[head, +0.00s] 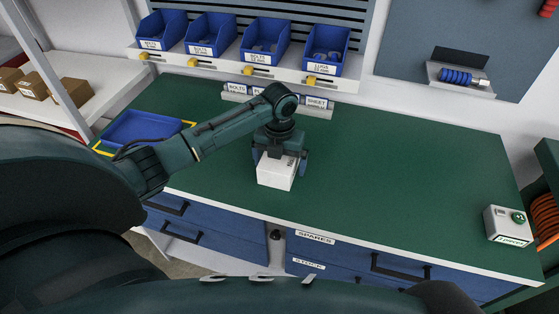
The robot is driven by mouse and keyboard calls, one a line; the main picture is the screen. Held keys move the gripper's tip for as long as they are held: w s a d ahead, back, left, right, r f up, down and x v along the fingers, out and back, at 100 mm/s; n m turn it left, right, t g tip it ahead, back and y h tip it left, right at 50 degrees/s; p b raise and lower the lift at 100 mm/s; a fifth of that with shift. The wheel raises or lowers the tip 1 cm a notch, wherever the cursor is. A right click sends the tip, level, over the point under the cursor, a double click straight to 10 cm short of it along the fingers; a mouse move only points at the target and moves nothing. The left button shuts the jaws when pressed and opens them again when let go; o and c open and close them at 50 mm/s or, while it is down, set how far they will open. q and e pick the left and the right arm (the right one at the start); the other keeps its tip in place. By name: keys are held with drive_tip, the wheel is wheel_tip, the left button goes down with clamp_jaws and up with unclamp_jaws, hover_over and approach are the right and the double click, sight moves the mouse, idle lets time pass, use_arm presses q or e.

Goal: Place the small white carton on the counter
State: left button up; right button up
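The small white carton (275,172) is at the middle-left of the green counter (390,170), near its front edge. My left gripper (280,157) points down over the carton, with a finger on each side of it. The fingers appear closed against the carton's sides. I cannot tell whether the carton's underside touches the counter or hangs just above it. My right gripper is not in view.
A blue tray (140,128) sits at the counter's left end within yellow marking. Several blue bins (266,40) line a shelf at the back. A white box with a green button (507,226) stands at the front right.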

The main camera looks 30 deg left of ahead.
use_arm(q)
drive_tip(key=shift+r, duration=0.1)
wheel_tip(320, 180, up, 11)
drive_tip(key=shift+r+b, duration=0.1)
drive_tip(key=shift+b, duration=0.5)
drive_tip(key=shift+r, duration=0.5)
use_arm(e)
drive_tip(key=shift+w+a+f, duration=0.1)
